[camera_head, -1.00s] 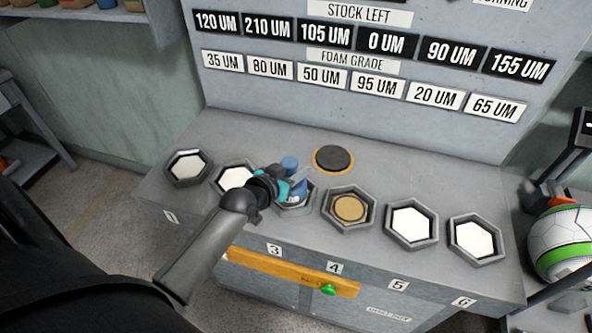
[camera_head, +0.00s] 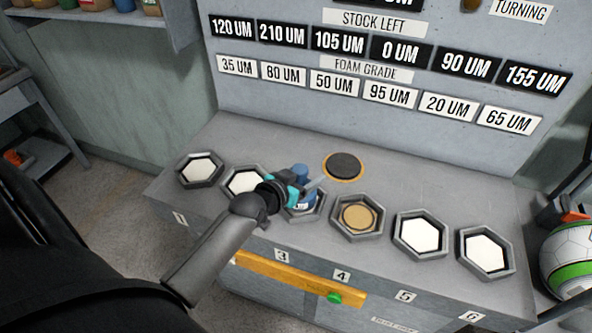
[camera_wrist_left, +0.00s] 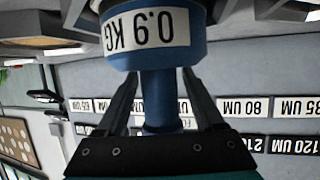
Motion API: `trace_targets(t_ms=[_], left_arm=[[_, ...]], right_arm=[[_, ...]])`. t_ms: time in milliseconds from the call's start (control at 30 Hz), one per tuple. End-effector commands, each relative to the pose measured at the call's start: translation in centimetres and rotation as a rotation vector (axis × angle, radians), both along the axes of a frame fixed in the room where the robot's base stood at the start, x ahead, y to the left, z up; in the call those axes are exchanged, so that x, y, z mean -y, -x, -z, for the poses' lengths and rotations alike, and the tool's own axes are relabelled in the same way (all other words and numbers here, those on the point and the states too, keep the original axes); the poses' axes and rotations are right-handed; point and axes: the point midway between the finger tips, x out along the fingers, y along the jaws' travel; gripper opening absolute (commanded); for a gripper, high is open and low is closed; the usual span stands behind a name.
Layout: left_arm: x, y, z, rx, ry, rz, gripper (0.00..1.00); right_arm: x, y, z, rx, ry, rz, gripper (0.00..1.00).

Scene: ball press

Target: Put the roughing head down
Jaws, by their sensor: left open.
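The roughing head is probably the blue piece with a stem (camera_head: 301,172) at the third hexagonal tray (camera_head: 317,212); its name is not readable. In the left wrist view it is a blue body labelled 0.9 KG (camera_wrist_left: 153,28) with a narrower blue stem (camera_wrist_left: 160,100). My left gripper (camera_head: 308,186) is at this piece, open. In the left wrist view its fingers stand on either side of the stem, with gaps visible. The gripper hides part of the piece and tray, so I cannot tell whether it rests fully on the tray floor. My right gripper is not identifiable.
White-floored hexagonal trays stand to the left and right; one tray (camera_head: 357,239) holds a tan disc (camera_head: 359,215). A dark round pad (camera_head: 345,166) lies behind them. A panel of grade signs (camera_head: 365,68) rises at the back. A ball (camera_head: 570,262) sits at far right.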

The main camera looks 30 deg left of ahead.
Motion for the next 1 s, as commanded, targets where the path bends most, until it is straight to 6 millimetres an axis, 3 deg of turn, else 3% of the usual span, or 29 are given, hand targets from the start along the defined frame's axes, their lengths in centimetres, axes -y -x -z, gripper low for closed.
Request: trace_targets(t_ms=[600, 800, 1000], left_arm=[[-0.2, 8.6, -3.6, -0.003, -0.002, 0.002, 0.7], [-0.3, 10.4, -4.2, -0.002, 0.0, 0.0, 0.7], [-0.3, 11.0, -4.5, -0.001, 0.0, 0.0, 0.7]], right_arm=[[0.2, 0.0, -1.8, 0.0, 0.003, 0.001, 0.7], [0.3, 0.0, -2.1, 0.0, 0.003, 0.001, 0.7], [0.3, 0.0, -2.1, 0.0, 0.003, 0.001, 0.7]])
